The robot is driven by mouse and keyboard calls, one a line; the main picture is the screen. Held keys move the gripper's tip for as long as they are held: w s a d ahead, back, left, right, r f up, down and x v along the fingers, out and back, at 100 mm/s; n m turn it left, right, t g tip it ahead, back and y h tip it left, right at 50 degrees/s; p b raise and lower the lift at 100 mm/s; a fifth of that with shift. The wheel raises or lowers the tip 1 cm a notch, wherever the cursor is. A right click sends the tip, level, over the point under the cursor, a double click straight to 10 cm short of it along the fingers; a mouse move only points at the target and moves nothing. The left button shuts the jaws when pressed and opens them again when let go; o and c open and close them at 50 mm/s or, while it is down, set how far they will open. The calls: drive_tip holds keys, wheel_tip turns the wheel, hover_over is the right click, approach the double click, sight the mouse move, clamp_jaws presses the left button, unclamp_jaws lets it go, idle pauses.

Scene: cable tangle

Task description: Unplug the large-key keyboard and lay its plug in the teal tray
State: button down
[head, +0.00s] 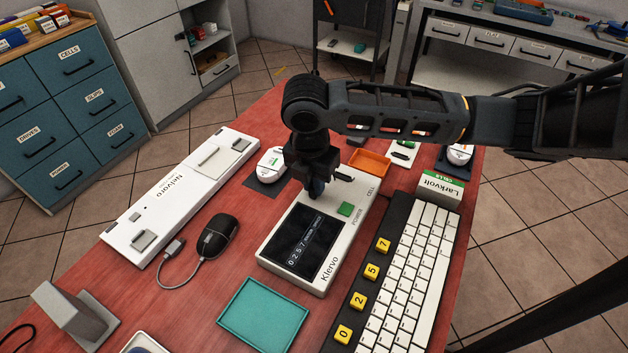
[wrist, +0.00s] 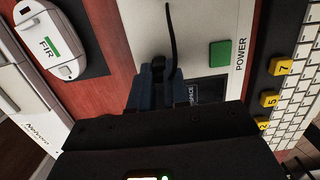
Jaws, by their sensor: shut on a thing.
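My gripper (head: 315,189) is low over the upper left part of the white Klervo device (head: 309,286). In the wrist view its blue fingers (wrist: 157,80) are shut on a small black plug (wrist: 157,64). A thin black cable (wrist: 171,25) runs up from there over the white casing. I cannot tell whether the plug sits in a socket. The keyboard (head: 418,262) with white keys and a dark strip of large yellow keys lies right of the device. The teal tray (head: 262,314) is empty, in front of the device.
A black mouse (head: 217,236) with a loose cable and plug lies left of the device, beside the white Nelvaro unit (head: 180,195). A green POWER button (head: 345,209) is close to my gripper. An orange tray (head: 369,161) and a Larkvolt box (head: 440,189) stand behind.

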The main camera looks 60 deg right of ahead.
drive_tip(key=shift+r, duration=0.2)
idle(0.3)
drive_tip(key=shift+r+p, duration=1.25)
drive_tip(key=shift+r, duration=0.15)
drive_tip(key=c, duration=1.6)
unclamp_jaws()
drive_tip(key=shift+c, duration=0.2)
clamp_jaws()
